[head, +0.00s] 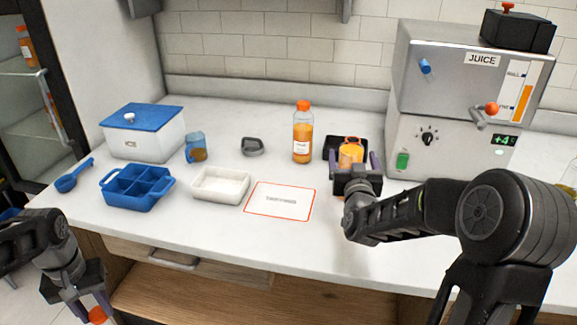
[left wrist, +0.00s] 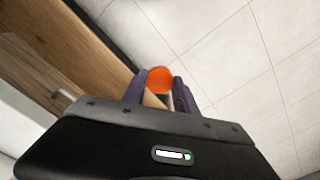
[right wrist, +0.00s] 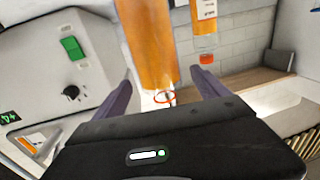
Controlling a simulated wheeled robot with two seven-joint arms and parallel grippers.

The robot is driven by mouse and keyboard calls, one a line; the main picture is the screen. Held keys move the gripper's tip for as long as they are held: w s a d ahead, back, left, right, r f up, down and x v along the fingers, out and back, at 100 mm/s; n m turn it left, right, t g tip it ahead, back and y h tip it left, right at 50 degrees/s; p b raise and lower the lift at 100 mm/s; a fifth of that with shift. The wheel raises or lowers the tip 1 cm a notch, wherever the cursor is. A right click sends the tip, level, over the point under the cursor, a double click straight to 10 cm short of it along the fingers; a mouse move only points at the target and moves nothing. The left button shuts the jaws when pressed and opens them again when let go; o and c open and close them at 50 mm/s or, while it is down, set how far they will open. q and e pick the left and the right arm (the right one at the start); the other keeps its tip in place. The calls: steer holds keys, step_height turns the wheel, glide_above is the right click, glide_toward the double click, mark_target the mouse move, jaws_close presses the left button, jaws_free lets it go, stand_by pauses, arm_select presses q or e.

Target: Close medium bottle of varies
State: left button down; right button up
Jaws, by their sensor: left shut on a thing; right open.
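My left gripper (head: 92,308) is shut on an orange cap (head: 97,316), low at the left, off the counter's front edge. The cap also shows between the fingertips in the left wrist view (left wrist: 160,80). My right gripper (head: 357,168) is open at a bottle of orange juice (head: 350,155) by the juicer. In the right wrist view the bottle (right wrist: 150,45) appears between the two spread fingers, with a gap on each side. An orange ring (right wrist: 165,97) shows at its neck, and no cap is seen on it. The gripper partly hides the bottle in the head view.
A taller bottle with an orange cap (head: 302,135) stands left of the juicer (head: 455,100). A white tray (head: 220,186), blue divided tray (head: 137,188), blue-lidded box (head: 142,135), blue cup (head: 196,148) and blue scoop (head: 73,175) stand left. A red-bordered mat (head: 280,200) lies clear at the front.

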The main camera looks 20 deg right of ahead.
steer(key=x, duration=0.3)
steer(key=shift+w+d+f, duration=0.1)
steer(key=shift+w+d, duration=0.05)
steer(key=shift+w, duration=0.15)
steer(key=shift+c, duration=0.3)
jaws_close()
stand_by(0.8)
